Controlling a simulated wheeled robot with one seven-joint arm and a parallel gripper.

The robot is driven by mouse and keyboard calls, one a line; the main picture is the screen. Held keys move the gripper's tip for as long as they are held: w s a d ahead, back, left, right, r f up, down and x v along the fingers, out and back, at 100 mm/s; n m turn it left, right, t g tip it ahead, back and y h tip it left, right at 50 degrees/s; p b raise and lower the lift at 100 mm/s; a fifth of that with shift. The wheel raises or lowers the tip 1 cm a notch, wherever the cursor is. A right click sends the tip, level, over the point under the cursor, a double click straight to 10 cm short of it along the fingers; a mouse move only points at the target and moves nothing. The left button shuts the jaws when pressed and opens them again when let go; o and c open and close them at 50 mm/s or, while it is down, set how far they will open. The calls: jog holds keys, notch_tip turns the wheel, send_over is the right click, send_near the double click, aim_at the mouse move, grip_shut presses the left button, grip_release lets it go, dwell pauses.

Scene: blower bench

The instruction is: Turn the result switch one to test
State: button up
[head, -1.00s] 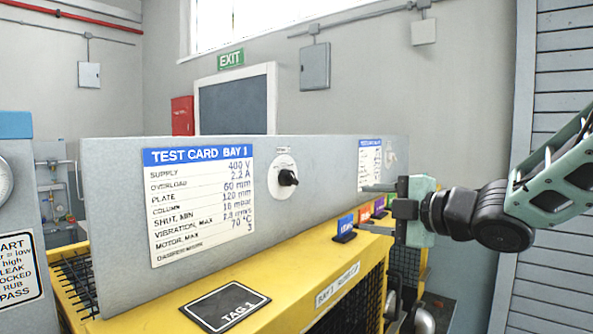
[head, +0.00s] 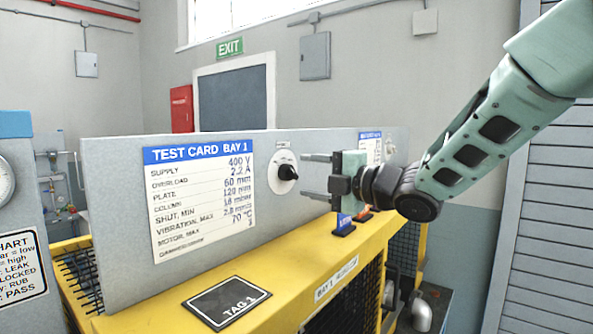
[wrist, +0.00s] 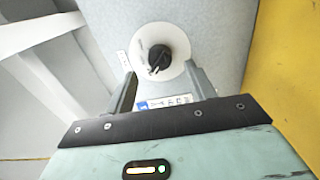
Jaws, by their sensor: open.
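The result switch is a black knob (head: 287,172) on a round white plate (head: 283,184), set in the grey upright panel just right of the Bay 1 test card. In the wrist view the knob (wrist: 159,58) sits on its white disc (wrist: 161,45), ahead of and between the finger ends. My gripper (head: 317,176) is open and empty, a short way right of the knob in the head view and apart from it. The wrist view also shows both fingers of my gripper (wrist: 160,85). The switch's small lettering is too small to read.
The test card (head: 200,198) is on the grey panel (head: 110,225), above a yellow bench top (head: 290,270). A black Tag 1 plate (head: 227,302) lies on the bench.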

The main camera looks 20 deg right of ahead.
aim_at(295, 174)
jog(key=shift+p+x, duration=0.45)
jog(key=shift+x, duration=1.75)
jog(key=c, duration=1)
jog(key=m+b, duration=0.2)
jog(key=m, duration=0.1)
jog(key=shift+f+m+b, duration=0.15)
jog(key=shift+m+b, duration=0.15)
jog(key=shift+b, duration=0.05)
jog(key=m+b, duration=0.1)
jog(key=m, duration=0.4)
